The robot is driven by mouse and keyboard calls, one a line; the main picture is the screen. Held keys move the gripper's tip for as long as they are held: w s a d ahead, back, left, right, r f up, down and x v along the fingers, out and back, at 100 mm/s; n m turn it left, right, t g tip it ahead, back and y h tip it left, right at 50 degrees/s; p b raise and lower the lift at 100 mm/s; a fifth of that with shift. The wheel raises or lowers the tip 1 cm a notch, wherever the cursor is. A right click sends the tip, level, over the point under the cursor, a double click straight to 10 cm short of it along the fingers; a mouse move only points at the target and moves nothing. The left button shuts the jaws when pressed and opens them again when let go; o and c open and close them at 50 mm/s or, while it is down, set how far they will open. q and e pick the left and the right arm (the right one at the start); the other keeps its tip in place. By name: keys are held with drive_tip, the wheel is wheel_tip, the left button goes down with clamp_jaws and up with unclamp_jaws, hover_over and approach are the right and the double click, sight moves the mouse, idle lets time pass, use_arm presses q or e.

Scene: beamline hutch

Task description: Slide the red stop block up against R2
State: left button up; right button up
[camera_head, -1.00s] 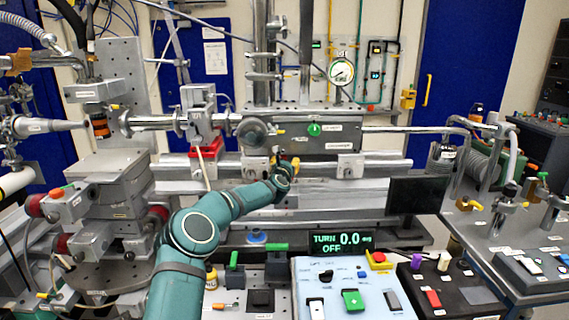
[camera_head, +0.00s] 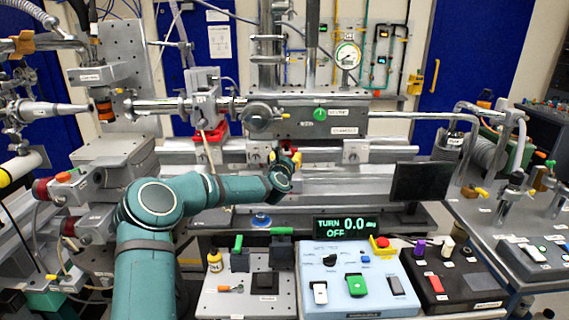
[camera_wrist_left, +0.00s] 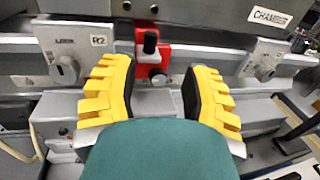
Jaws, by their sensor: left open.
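The red stop block (camera_wrist_left: 152,58), with a black knob on top, sits on the rail in the left wrist view. Rider R2 (camera_wrist_left: 98,41), a grey block with a round knob, is to its left on the same rail. A gap shows between them. My left gripper (camera_wrist_left: 158,68) is open, its two yellow-padded fingers on either side of the red block, which no finger visibly grips. In the head view my left gripper (camera_head: 284,164) is at the rail, just right of R2 (camera_head: 260,151), and mostly hides the red block. My right gripper is not in view.
A second rider (camera_wrist_left: 262,62) with a knob stands on the rail to the right. The chamber (camera_head: 310,120) is directly above the rail. A monitor (camera_head: 420,181) stands at right, and control panels (camera_head: 357,285) fill the front bench.

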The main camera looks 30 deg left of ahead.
use_arm(q)
drive_tip(key=shift+r+v, duration=0.2)
drive_tip(key=shift+v, duration=2.05)
drive_tip(key=shift+d, duration=0.1)
